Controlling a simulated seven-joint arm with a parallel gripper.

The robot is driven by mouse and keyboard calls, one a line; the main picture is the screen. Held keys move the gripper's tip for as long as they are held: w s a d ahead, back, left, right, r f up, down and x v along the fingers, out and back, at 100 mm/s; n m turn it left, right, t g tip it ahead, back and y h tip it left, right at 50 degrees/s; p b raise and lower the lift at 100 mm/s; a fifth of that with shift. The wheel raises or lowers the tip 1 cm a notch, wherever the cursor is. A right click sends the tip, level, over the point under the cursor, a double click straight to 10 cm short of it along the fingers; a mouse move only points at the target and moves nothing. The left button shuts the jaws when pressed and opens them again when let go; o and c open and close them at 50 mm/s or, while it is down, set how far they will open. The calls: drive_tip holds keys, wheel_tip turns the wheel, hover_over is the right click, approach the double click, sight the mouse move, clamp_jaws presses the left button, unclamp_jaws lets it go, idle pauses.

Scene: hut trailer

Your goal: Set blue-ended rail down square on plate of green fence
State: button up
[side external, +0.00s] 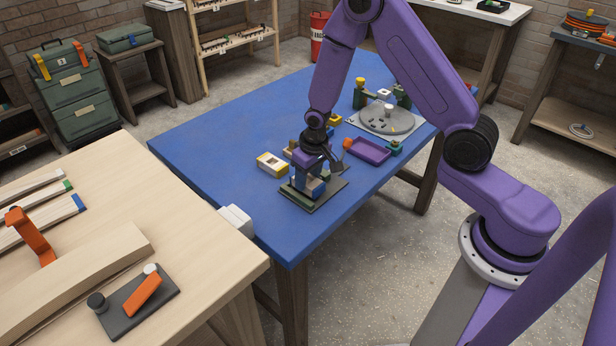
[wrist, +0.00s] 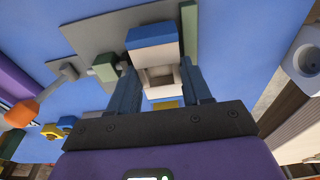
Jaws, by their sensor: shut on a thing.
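The grey plate (side external: 301,204) lies on the blue table below my gripper; its bare surface also shows in the wrist view (wrist: 100,35). The green fence (wrist: 189,32) is a thin strip along the plate's right side in the wrist view. The blue-ended rail (wrist: 151,37) is a pale block with a blue end, left of the fence. My gripper (wrist: 160,88) is shut on the rail, one blue finger on each side. In the side view my gripper (side external: 309,178) is low over the plate. I cannot tell whether the rail touches the plate; the arm hides part of it.
A yellow and white box (side external: 272,164) lies left of the plate. A purple tray (side external: 367,150) and a round grey turntable (side external: 385,118) stand behind. A small green block (wrist: 106,68) is near the left finger. The table's front left is clear.

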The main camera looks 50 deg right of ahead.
sight(313, 183)
drive_tip(key=shift+f, duration=0.7)
drive_tip(key=o, duration=1.1)
drive_tip(key=shift+o, duration=0.2)
drive_tip(key=shift+r, duration=0.6)
wheel_tip(313, 183, up, 12)
drive_tip(key=s, duration=0.2)
